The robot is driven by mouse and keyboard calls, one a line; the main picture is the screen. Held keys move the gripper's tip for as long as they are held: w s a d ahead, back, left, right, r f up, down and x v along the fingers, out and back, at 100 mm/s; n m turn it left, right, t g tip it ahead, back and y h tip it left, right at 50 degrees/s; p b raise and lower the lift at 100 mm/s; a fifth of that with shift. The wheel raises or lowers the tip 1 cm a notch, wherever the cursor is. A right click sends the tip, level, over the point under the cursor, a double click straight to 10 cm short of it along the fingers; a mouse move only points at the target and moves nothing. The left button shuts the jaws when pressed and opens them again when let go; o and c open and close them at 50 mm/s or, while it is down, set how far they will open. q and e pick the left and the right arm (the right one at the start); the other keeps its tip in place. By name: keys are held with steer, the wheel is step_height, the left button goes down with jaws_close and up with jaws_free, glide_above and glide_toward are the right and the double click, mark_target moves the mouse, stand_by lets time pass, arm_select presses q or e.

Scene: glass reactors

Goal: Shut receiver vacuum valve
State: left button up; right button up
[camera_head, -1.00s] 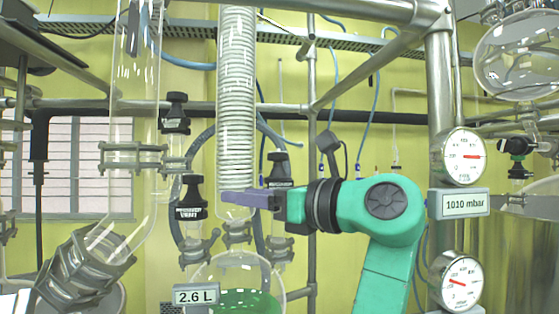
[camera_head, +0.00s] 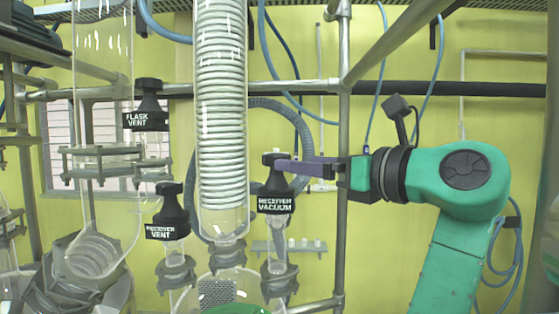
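The receiver vacuum valve (camera_head: 276,205) is a black knob with a white-lettered label, upright on a glass fitting right of the coil condenser. My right gripper (camera_head: 280,166) comes in from the right, level with the upper part of this knob. A long purple finger reaches left and its tip overlaps the knob below the cap. I cannot tell whether it touches. A second purple piece shows lower, near the palm; the far finger is mostly hidden, so the opening is unclear. My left gripper is not in view.
The receiver vent valve (camera_head: 170,213) and flask vent valve (camera_head: 148,108) stand to the left. The glass coil condenser (camera_head: 221,110) is just left of the vacuum valve. A vertical steel post (camera_head: 344,240) stands behind my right gripper. Blue hoses hang behind.

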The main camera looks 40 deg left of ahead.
mark_target(276, 158)
arm_select(q)
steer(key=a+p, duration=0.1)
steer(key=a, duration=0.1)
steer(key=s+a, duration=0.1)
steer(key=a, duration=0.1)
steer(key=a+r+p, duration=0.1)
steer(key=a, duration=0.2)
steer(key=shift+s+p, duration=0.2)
steer(key=shift+p, duration=0.15)
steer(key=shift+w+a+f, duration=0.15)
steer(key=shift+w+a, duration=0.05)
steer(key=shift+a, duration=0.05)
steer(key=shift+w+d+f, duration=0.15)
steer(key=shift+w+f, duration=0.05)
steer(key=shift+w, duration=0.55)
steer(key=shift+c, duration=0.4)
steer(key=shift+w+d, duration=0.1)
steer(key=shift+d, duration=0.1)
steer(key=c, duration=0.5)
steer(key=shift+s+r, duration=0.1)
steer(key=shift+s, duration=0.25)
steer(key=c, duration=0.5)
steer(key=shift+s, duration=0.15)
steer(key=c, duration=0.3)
arm_select(e)
steer(key=r, duration=0.3)
steer(key=shift+s+a+r, duration=0.1)
steer(key=shift+s, duration=0.1)
